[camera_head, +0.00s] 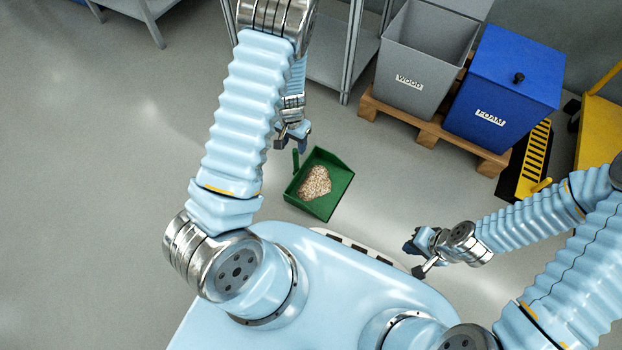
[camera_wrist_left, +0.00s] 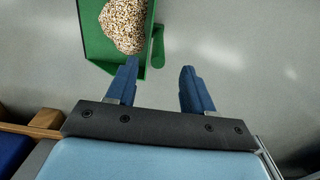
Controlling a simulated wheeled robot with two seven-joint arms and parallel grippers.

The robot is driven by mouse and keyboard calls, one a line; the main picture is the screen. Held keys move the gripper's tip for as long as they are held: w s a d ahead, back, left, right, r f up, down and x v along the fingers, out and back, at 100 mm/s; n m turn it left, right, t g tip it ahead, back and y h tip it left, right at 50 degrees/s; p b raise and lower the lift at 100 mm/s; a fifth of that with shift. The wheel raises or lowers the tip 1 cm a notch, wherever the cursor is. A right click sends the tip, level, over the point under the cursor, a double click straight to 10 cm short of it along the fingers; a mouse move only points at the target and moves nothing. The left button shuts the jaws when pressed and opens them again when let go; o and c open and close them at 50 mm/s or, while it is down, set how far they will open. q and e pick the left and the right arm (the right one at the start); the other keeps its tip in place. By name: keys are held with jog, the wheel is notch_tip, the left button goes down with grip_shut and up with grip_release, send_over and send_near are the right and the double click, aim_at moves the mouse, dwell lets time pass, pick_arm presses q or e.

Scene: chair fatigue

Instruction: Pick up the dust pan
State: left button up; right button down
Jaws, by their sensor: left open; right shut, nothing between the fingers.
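The green dust pan (camera_head: 340,176) lies on the floor in front of my base, with a heap of beige and brown granules (camera_head: 315,183) in it. Its short green handle (camera_head: 296,159) points up and left, towards my left gripper (camera_head: 293,143). In the left wrist view the dust pan (camera_wrist_left: 96,45) is at the top left. Its handle (camera_wrist_left: 157,47) shows just ahead of the gap between the blue fingers of my left gripper (camera_wrist_left: 158,68), which is open and empty. The left finger overlaps the pan's edge in this view. My right gripper (camera_head: 415,258) is shut and empty, right of the pan.
A grey WOOD bin (camera_head: 403,95) and a blue FOAM bin (camera_head: 500,105) stand on a wooden pallet (camera_head: 430,131) behind and right of the pan. A metal rack (camera_head: 340,60) stands behind it. A yellow and black object (camera_head: 532,155) is at the right. The floor at left is clear.

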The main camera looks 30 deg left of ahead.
aim_at(296, 156)
pick_arm(q)
notch_tip(296, 156, down, 8)
jog(key=shift+d+f+b, duration=0.1)
jog(key=shift+d+b, duration=0.05)
jog(key=shift+b, duration=0.9)
grip_shut()
